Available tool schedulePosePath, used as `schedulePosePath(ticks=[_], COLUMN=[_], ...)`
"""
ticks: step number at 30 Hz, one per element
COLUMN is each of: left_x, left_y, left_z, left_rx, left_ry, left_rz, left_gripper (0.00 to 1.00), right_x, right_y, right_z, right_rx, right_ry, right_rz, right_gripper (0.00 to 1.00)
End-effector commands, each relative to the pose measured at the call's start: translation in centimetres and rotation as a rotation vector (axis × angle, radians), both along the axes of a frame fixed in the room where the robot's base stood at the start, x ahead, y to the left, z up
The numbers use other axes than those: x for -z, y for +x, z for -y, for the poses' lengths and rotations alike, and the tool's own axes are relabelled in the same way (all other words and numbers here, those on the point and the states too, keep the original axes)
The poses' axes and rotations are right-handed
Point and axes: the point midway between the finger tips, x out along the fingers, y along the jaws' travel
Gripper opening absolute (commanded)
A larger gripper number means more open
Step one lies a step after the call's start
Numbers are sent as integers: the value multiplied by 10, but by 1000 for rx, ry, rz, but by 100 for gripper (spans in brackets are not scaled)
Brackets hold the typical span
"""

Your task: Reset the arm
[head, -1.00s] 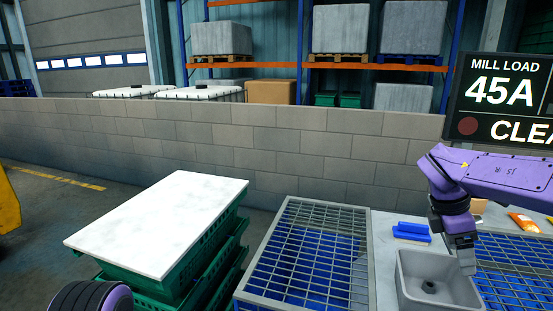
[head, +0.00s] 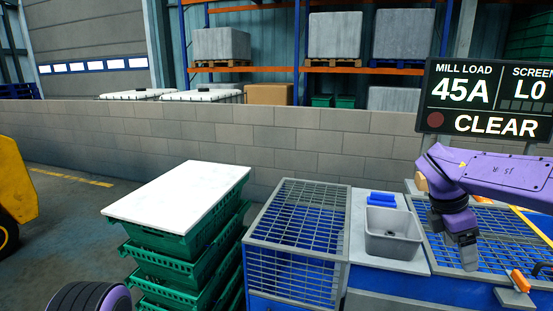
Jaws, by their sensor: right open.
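My right arm comes in from the right edge, purple, with its dark gripper (head: 469,257) pointing down over the blue grated surface (head: 490,232). The gripper is open, and I see nothing between its fingers. It is to the right of the grey sink (head: 392,236). Only a rounded dark and purple part of my left arm shows at the bottom left; the left gripper is not in view.
A grated bin (head: 300,225) stands left of the sink. A blue object (head: 381,199) lies behind the sink. Stacked green crates (head: 165,268) with a white board (head: 178,192) on top stand left. An orange-handled part (head: 519,281) is at bottom right. A block wall (head: 230,135) runs behind.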

Motion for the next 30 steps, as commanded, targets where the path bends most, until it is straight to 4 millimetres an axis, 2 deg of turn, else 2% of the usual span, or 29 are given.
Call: schedulePosePath(ticks=[5, 8, 11, 14, 17, 20, 21, 23, 25, 26, 27, 29, 30], left_x=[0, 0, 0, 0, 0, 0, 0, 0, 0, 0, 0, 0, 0], left_y=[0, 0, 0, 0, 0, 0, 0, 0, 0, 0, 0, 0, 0], left_z=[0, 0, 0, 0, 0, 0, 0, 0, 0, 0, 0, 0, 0], left_rx=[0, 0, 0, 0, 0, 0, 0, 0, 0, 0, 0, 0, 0], left_ry=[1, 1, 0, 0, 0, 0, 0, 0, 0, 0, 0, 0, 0], left_rz=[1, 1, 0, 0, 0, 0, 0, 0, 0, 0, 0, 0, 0], left_gripper=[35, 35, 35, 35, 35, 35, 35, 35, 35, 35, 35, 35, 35], right_x=[1, 4, 13, 35, 75, 135, 162, 202, 246, 264, 286, 317, 336], right_y=[8, 12, 18, 25, 32, 29, 23, 9, -16, -28, -47, -78, -101], right_z=[16, 29, 40, 46, 41, 21, 11, -6, -26, -33, -43, -57, -65], right_rx=[-233, -430, -680, -973, -1340, -1751, -1913, -2144, -2395, 2403, 2307, 2182, 2113], right_ry=[-106, -219, -371, -531, -698, -837, -878, -925, -961, 934, 858, 759, 699], right_rz=[-59, -141, -285, -505, -823, -1192, -1330, -1517, -1693, 1689, 1602, 1470, 1386], right_gripper=[74, 74, 74, 74, 74, 74, 74, 74, 74, 74, 74, 74, 74])
